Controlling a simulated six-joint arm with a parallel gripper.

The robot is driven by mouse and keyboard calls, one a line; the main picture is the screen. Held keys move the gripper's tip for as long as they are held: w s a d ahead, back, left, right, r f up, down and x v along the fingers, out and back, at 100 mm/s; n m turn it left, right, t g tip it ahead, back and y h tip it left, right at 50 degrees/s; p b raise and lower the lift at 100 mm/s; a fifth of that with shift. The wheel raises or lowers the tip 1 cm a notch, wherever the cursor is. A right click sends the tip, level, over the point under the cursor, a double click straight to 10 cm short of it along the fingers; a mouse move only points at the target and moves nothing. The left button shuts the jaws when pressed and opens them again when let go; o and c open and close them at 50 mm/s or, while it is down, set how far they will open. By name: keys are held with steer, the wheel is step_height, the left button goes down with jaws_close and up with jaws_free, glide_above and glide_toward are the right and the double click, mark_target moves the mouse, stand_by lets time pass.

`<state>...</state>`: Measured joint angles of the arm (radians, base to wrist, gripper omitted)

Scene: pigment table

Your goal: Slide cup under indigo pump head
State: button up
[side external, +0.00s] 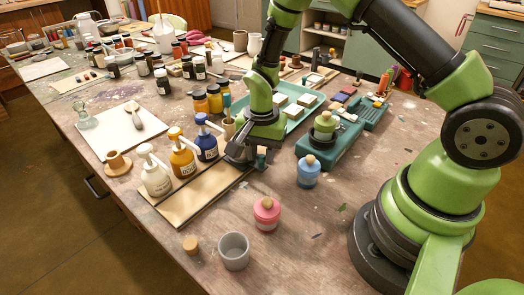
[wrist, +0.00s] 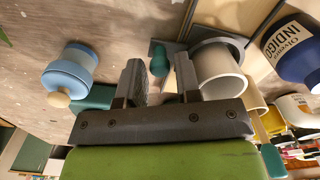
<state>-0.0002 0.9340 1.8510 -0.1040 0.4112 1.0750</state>
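The indigo pump bottle (side external: 207,146) is dark blue with a blue pump head (side external: 203,118) whose spout points right; it shows at the right edge of the wrist view (wrist: 293,52). My gripper (side external: 242,155) is low over the table, just right of this bottle. In the wrist view its fingers (wrist: 161,84) are apart with nothing clamped between them. A pale round cup (wrist: 220,73) stands beside the right finger, on the indigo bottle's side; I cannot tell if they touch. In the side view my gripper hides much of that area. Another grey cup (side external: 234,252) stands empty at the front.
Yellow (side external: 183,163) and white (side external: 157,180) pump bottles line up left of the indigo one, behind a pale board (side external: 195,200). A blue jar (side external: 308,172) and a pink jar (side external: 266,214) stand to the right and front. A teal tray (side external: 290,122) lies behind.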

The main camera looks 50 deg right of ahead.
step_height(320, 180, up, 10)
stand_by(0.6)
steer(key=shift+o, duration=0.5)
steer(key=shift+o, duration=0.9)
step_height(320, 180, down, 10)
steer(key=n, duration=1.1)
steer(key=shift+n+y, duration=0.4)
